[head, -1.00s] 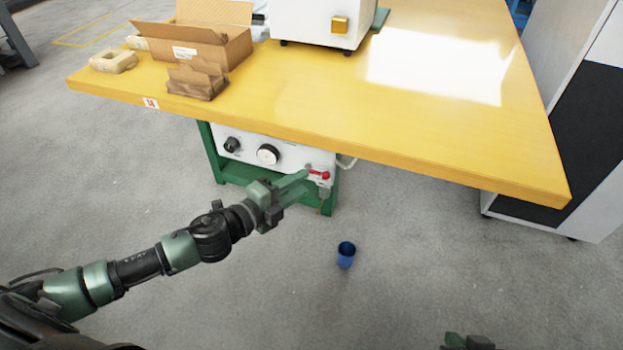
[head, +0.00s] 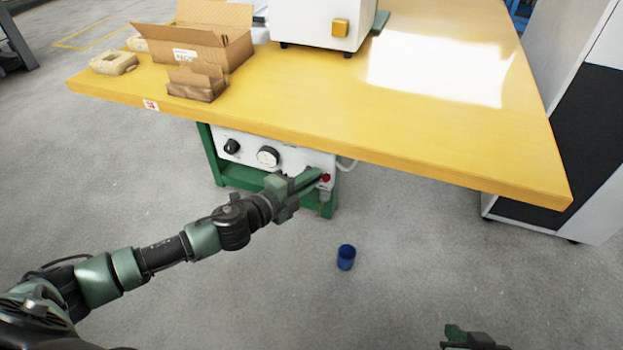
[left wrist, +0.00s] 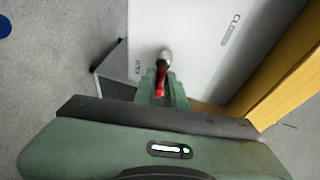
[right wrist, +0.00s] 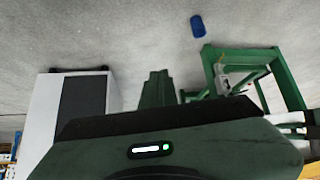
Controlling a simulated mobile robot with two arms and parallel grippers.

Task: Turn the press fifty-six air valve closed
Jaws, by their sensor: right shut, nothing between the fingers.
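The air valve (head: 326,178) has a red handle and sits at the right end of the white panel (head: 290,158) under the yellow table. My left gripper (head: 309,181) reaches it from the left. In the left wrist view, the red handle (left wrist: 160,82) lies between the fingers of my left gripper (left wrist: 163,90), which look shut on it. The handle points toward the gripper from a pale round hub. Letters like "CLO" show on the panel's upper right there. My right gripper (head: 469,338) is low at the right, away from the valve, shut and empty (right wrist: 155,90).
The yellow table (head: 400,125) overhangs the panel and its green frame (head: 213,165). A dial (head: 268,156) and a black knob (head: 232,146) are left of the valve. A cabinet (head: 540,218) is at right.

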